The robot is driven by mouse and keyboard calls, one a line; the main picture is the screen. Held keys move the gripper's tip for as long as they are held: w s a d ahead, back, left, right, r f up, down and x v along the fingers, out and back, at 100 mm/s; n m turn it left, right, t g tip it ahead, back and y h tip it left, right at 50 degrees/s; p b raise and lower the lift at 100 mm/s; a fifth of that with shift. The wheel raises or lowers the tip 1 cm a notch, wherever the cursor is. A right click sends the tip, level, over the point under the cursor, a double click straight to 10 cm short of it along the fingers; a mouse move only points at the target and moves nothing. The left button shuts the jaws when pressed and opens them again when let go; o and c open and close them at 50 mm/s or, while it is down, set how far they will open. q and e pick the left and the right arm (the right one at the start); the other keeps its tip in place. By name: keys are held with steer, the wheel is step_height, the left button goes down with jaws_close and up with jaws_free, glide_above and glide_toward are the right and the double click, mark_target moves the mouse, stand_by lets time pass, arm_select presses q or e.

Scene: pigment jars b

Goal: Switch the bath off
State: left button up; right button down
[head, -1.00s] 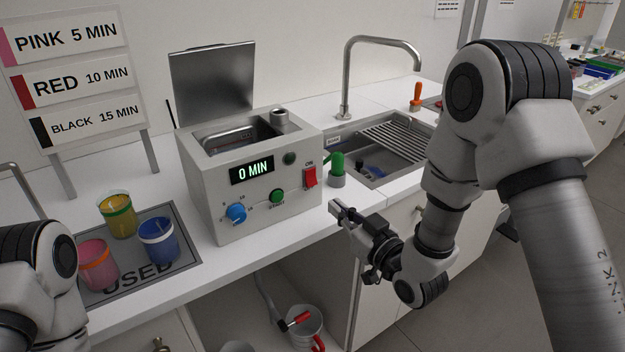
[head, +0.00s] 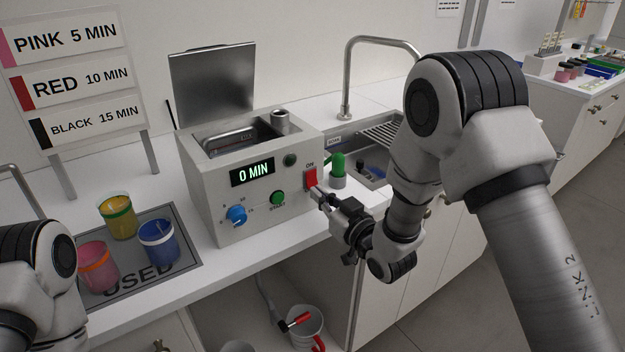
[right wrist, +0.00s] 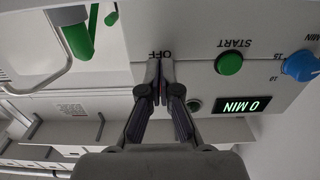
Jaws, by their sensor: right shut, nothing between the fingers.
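The bath (head: 262,207) is a grey box with its lid raised and a display (head: 252,171) reading 0 MIN. In the right wrist view the picture is upside down; the fingertips (right wrist: 160,65) sit by the OFF label and hide most of the switch. I cannot tell whether they touch it. My left gripper is out of view; only my left arm shows.
A green START button (head: 278,198) and blue knob (head: 236,215) are left of the switch. A green-topped object (head: 338,168) stands close right, before the sink. Yellow (head: 118,219), pink (head: 99,268) and blue (head: 158,242) jars stand on the USED mat (head: 187,262).

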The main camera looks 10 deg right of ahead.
steer(key=shift+w+a, duration=0.1)
steer(key=shift+w, duration=0.15)
steer(key=v, duration=1.1)
steer(key=shift+s, duration=0.25)
steer(key=s+f+g+h, duration=0.1)
steer(key=s+f+g, duration=0.15)
steer(key=f, duration=0.45)
steer(key=s+f+m+g+h+p, duration=0.1)
steer(key=s+f+g, duration=0.1)
steer(key=s+f, duration=0.35)
steer(key=s+f+g+h, duration=0.1)
steer(key=s+f+g, duration=0.15)
steer(key=f, duration=0.65)
steer(key=s+d+f+m+g+h, duration=0.1)
steer(key=s+d+f+g, duration=0.1)
steer(key=s+f+g, duration=0.3)
steer(key=s+d+f+m+g+h, duration=0.2)
steer(key=s+f+g, duration=0.3)
steer(key=s, duration=0.7)
steer(key=shift+s+d+f+p, duration=0.2)
steer(key=shift+s+d+p, duration=0.1)
steer(key=shift+d, duration=0.15)
